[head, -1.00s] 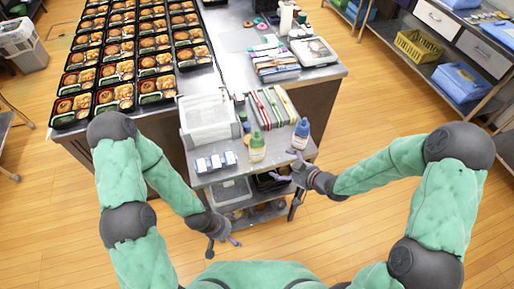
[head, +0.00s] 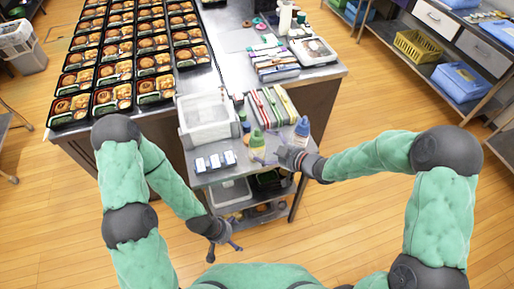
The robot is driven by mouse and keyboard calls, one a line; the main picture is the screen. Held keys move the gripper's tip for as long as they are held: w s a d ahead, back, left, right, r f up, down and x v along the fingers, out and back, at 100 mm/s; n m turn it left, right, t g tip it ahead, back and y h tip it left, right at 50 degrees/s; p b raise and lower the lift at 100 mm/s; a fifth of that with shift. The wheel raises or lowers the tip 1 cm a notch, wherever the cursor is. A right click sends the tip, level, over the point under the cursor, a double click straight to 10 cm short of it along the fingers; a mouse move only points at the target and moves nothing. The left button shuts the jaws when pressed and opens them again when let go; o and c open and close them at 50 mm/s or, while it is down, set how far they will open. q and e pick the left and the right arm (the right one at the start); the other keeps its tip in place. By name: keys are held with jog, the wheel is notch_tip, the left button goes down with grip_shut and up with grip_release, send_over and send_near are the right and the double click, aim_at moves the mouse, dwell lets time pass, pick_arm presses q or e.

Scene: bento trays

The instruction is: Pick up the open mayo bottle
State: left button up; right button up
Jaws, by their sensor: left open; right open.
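Two small bottles stand on the metal side table. One has a green cap and a pale yellowish body (head: 257,143). The other has a blue cap and a whitish body (head: 302,130). I cannot tell from their looks which is the mayo bottle or whether either is open. My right gripper (head: 266,159) is open at the table's front edge, its fingers pointing left, close to the green-capped bottle and partly overlapping its lower part. I cannot tell whether they touch. My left gripper (head: 224,252) is open and empty, low in front of the table, away from both bottles.
A clear plastic bin (head: 207,121) and small white-and-blue packs (head: 215,161) sit on the left of the side table (head: 231,174). Red and green long packs (head: 270,105) lie behind the bottles. Many filled bento trays (head: 113,99) cover the left counter.

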aim_at(259, 145)
jog(key=b+x, duration=0.1)
jog(key=x, duration=0.3)
jog(key=shift+w+a+f, duration=0.1)
jog(key=shift+a+f, duration=0.1)
jog(key=shift+f, duration=0.05)
jog(key=c, duration=0.7)
